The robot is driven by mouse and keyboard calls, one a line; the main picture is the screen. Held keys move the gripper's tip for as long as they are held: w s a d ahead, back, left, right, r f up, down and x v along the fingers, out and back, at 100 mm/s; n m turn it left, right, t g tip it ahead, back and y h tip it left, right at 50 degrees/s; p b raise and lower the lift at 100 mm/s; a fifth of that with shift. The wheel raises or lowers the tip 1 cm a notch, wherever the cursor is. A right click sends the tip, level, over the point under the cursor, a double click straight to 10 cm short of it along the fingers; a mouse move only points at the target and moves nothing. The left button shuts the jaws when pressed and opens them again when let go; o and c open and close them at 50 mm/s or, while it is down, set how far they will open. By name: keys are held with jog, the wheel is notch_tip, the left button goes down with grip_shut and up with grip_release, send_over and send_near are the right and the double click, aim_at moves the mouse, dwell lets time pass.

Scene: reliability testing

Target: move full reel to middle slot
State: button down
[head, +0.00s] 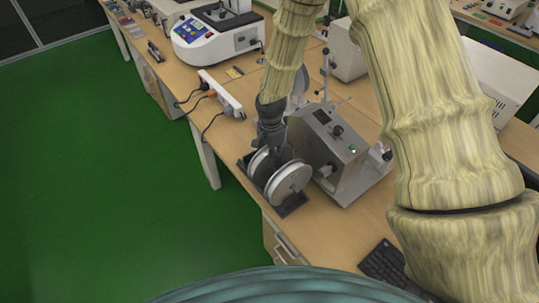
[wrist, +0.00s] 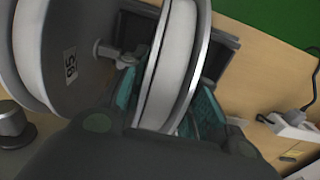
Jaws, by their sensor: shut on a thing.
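Two white reels with grey flanges stand upright side by side at the front edge of the table, in a dark rack (head: 292,206). My gripper (head: 273,147) reaches down onto the reels from above. In the wrist view, my gripper's teal fingers (wrist: 165,105) straddle the rim of a white reel (wrist: 172,60) and are shut on it. The other reel (head: 289,183) is nearer the right in the head view. It appears large at the left of the wrist view, with a label reading 85 (wrist: 70,67). My gripper hides part of the reels, and I cannot tell which slot each occupies.
A grey machine (head: 335,148) with a panel and a green button stands close right of the reels. A power strip (head: 222,93) with cables lies behind them. The floor to the left is clear.

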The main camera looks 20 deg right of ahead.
jog(key=c, duration=1)
grip_release()
jog(key=o, duration=0.6)
jog(key=shift+c, duration=0.2)
jog(key=shift+r, duration=0.15)
jog(key=shift+r+p, duration=2.25)
jog(key=shift+r, duration=1.15)
